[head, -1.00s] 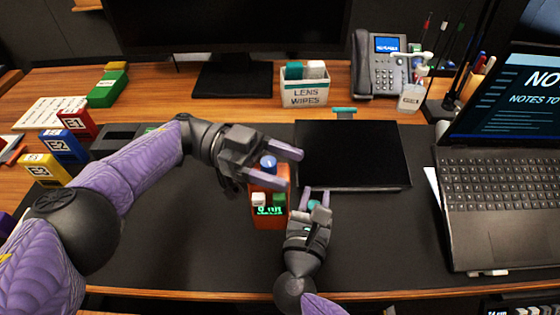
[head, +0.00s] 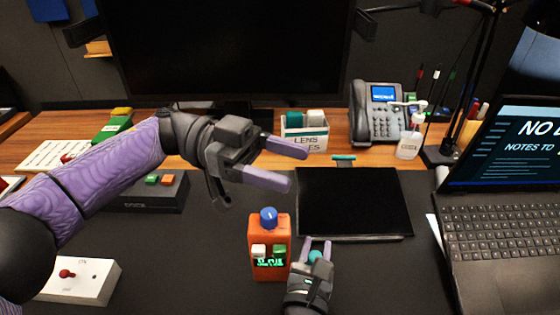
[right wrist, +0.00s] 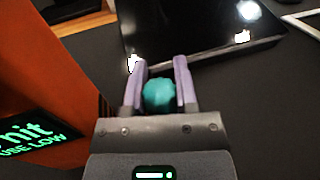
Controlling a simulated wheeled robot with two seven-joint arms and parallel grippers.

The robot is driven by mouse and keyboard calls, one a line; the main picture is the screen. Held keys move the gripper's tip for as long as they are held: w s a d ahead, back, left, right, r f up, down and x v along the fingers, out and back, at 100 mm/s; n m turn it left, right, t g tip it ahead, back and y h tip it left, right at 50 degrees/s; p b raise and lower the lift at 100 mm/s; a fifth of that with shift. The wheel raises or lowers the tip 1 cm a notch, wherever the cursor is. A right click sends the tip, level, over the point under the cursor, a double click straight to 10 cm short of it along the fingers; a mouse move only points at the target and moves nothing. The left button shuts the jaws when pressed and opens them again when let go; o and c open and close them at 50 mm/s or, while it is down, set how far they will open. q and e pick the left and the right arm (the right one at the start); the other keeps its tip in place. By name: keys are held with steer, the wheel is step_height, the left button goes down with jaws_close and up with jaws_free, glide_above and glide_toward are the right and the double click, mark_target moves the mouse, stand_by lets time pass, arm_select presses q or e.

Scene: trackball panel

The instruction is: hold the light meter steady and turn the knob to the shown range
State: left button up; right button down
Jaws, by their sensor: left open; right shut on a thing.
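A black flat panel (head: 354,203) lies right of the meter, close to my right gripper. A laptop (head: 500,215) stands farther right. A black button box (head: 145,195) and a white switch box (head: 95,284) are at the left. The mat left of the meter is clear.

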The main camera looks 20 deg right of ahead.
mark_target(269, 213)
arm_select(q)
steer(key=f+m+t+y, duration=0.3)
steer(key=m+y, duration=0.1)
steer(key=m, duration=0.2)
steer(key=a+f+m+t+y, duration=0.1)
steer(key=f+m+t+y, duration=0.2)
steer(key=m+t+y, duration=0.1)
steer(key=w+f+m+t+y, duration=0.1)
steer(key=f+m+t+y, duration=0.2)
steer(key=m+y, duration=0.3)
steer(key=shift+a+f+m+t, duration=0.25)
steer(key=shift+m+t, duration=0.45)
steer(key=shift+m, duration=0.2)
steer(key=shift+w, duration=0.1)
jaws_close()
